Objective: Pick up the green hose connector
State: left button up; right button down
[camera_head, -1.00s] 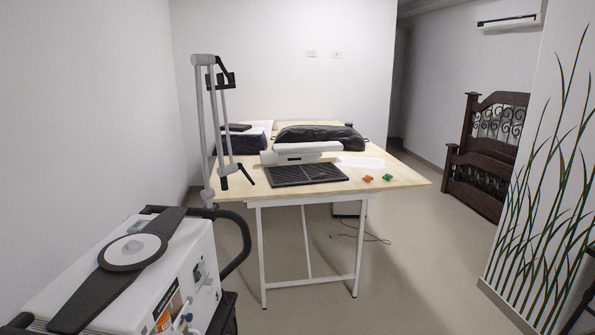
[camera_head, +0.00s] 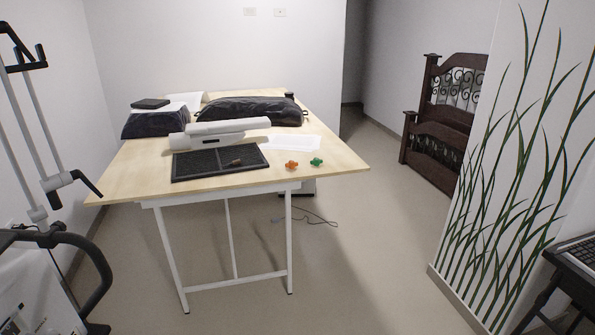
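The green hose connector (camera_head: 316,161) is a small knobbed piece lying on the wooden table (camera_head: 130,181), near its right front edge. An orange connector (camera_head: 291,165) of similar form lies just left of it, a small gap apart. Neither of my grippers shows in the head view, so I cannot tell whether they are open or shut.
A black mat (camera_head: 190,172) with a small brown item, a white device (camera_head: 225,131), a black bag (camera_head: 250,110) and papers share the table. A grey-armed machine (camera_head: 45,275) stands at left. A keyboard stand (camera_head: 575,275) is at right. Floor before the table is clear.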

aim_at(316, 161)
jog(key=i+l, duration=1.8)
jog(key=i+j+u, duration=0.05)
